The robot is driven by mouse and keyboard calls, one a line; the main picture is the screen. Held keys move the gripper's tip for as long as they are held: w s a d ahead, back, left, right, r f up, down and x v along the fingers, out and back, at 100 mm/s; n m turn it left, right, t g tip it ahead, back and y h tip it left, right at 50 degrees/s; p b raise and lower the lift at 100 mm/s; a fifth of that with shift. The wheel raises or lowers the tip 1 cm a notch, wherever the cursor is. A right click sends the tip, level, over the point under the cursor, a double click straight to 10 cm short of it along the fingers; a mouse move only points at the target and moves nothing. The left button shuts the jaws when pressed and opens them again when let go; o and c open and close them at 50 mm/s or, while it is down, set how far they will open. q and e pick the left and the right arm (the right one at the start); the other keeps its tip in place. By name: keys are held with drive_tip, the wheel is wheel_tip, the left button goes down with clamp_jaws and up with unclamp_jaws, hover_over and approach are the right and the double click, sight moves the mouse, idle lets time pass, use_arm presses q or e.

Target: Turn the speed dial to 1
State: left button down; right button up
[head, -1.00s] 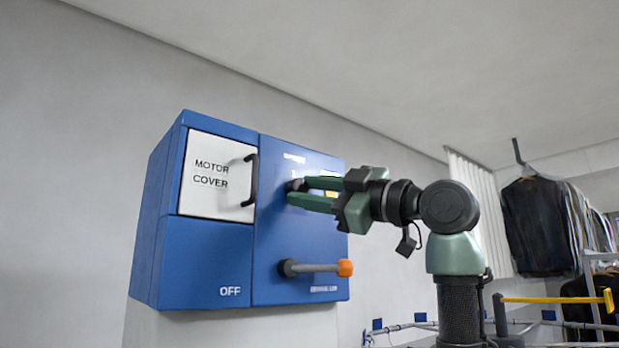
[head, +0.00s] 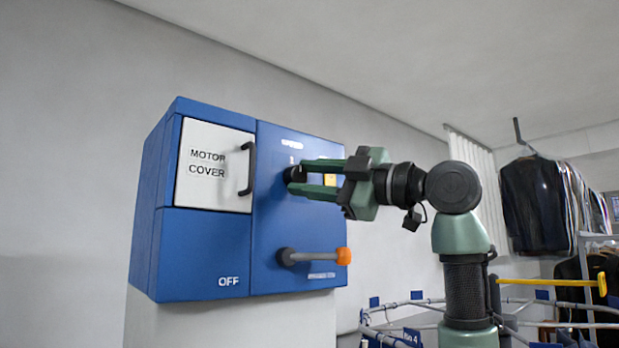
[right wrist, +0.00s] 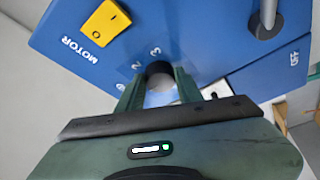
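The speed dial (head: 293,174) is a small black knob on the upper part of the blue control box (head: 264,220). The numeral 1 stands above it in the head view. My right gripper (head: 296,175) has its green fingers on either side of the dial. In the right wrist view the dial (right wrist: 159,68) fills the gap between the fingertips (right wrist: 160,76). The numerals 2 and 3 show beside it there. The dial's pointer is hidden, so I cannot read its setting. My left gripper is not in view.
A white motor cover (head: 213,165) with a black handle is left of the dial. A lever with an orange tip (head: 343,256) sticks out below it. A yellow switch (right wrist: 104,18) is close by. Garments (head: 535,205) hang at the right, with rails below.

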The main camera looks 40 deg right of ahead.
drive_tip(key=o, duration=0.4)
drive_tip(key=shift+c, duration=0.2)
drive_tip(key=b+v, duration=0.3)
drive_tip(key=v, duration=0.4)
drive_tip(key=shift+s+d, duration=0.2)
drive_tip(key=shift+s, duration=0.1)
drive_tip(key=shift+f, duration=0.15)
